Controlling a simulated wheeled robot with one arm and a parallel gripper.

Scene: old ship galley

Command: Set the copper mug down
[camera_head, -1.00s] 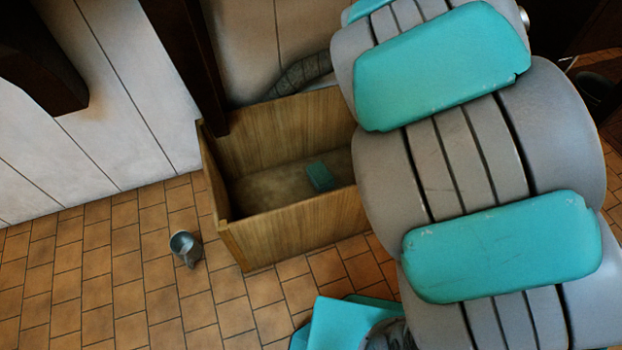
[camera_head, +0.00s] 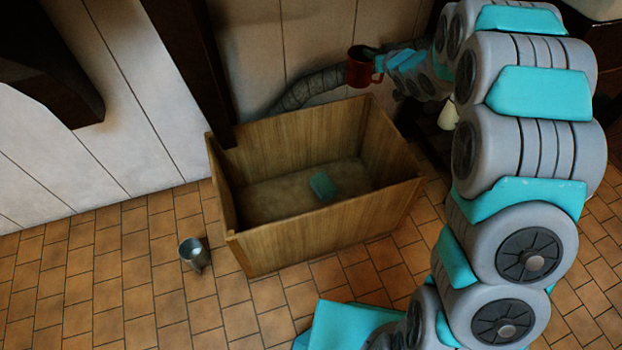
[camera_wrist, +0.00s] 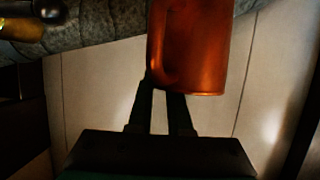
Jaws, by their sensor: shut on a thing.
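The copper mug (camera_head: 360,68) is reddish and hangs in the air beyond the back right of the wooden box, near the white wall. My gripper (camera_head: 377,60) is shut on it from the right side. In the wrist view the copper mug (camera_wrist: 192,50) fills the upper middle, and the two dark fingers of my gripper (camera_wrist: 164,92) reach up to its lower left edge. The mug's far side is hidden. I cannot tell from these frames how high it is above the floor.
An open wooden box (camera_head: 330,230) stands on the tiled floor with a small teal block (camera_head: 322,186) inside. A grey metal cup (camera_head: 193,253) stands left of the box. Floor at the lower left is clear.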

